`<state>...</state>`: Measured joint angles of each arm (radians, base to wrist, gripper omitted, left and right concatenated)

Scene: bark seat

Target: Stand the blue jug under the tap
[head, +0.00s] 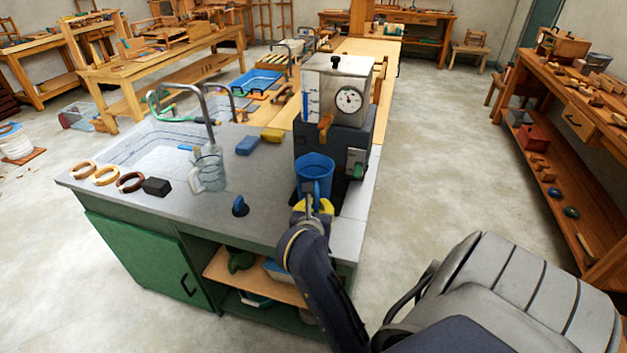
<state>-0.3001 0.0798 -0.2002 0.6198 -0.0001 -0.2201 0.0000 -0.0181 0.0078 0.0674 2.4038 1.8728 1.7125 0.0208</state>
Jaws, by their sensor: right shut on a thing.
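The blue jug (315,168) is upright in front of the dark unit with a dial, below its orange-brown tap (325,122). Its open top faces up and its handle points toward me. My right gripper (314,203), with yellow fingers, is shut on the blue jug at the handle side. I cannot tell whether the jug's base touches the surface, as the gripper covers it. A curved metal tap (207,112) also stands at the sink to the left. My left gripper is not in view.
A clear jug (209,170) stands by the sink (150,150). Blue (248,145) and yellow (272,135) sponges lie left of the unit. Rings and a black block (156,187) sit along the front edge, and a small blue object (240,206) nearer the middle. The grey counter between is mostly clear.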

